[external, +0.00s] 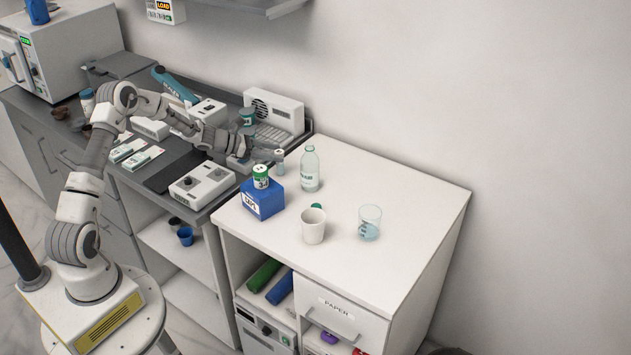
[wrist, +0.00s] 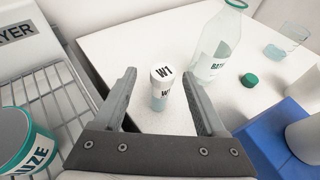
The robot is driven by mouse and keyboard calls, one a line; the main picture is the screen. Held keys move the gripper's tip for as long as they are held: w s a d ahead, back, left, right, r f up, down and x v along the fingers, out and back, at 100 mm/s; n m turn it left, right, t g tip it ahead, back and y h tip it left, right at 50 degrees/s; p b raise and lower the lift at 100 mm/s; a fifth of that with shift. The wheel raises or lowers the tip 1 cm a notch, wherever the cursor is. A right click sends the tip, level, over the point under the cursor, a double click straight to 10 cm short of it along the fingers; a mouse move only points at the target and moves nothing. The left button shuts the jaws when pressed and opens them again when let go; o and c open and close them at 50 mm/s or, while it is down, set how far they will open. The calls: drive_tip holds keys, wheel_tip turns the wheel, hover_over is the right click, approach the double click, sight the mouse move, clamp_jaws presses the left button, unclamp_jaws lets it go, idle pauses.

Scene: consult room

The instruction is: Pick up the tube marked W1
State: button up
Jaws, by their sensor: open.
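The tube marked W1 (wrist: 161,88) stands upright on the white cabinet top, with a white cap lettered W1. In the wrist view it sits between the two fingers of my gripper (wrist: 158,95), with gaps on both sides. My gripper is open and empty, its fingers pointing toward the tube. In the external view the tube (external: 279,163) is small, near the cabinet's back left corner, and my gripper (external: 270,150) is close beside it.
A clear bottle (external: 310,169) stands right of the tube. A blue box (external: 262,198) with a green-and-white jar (external: 261,176) on it is nearer the front. A white cup (external: 313,226) and a glass beaker (external: 369,222) stand farther right. A drying rack (wrist: 50,105) lies left.

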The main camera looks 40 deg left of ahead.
drive_tip(key=shift+p+x, duration=0.3)
drive_tip(key=shift+x, duration=2.4)
drive_tip(key=shift+s+d, duration=0.1)
clamp_jaws()
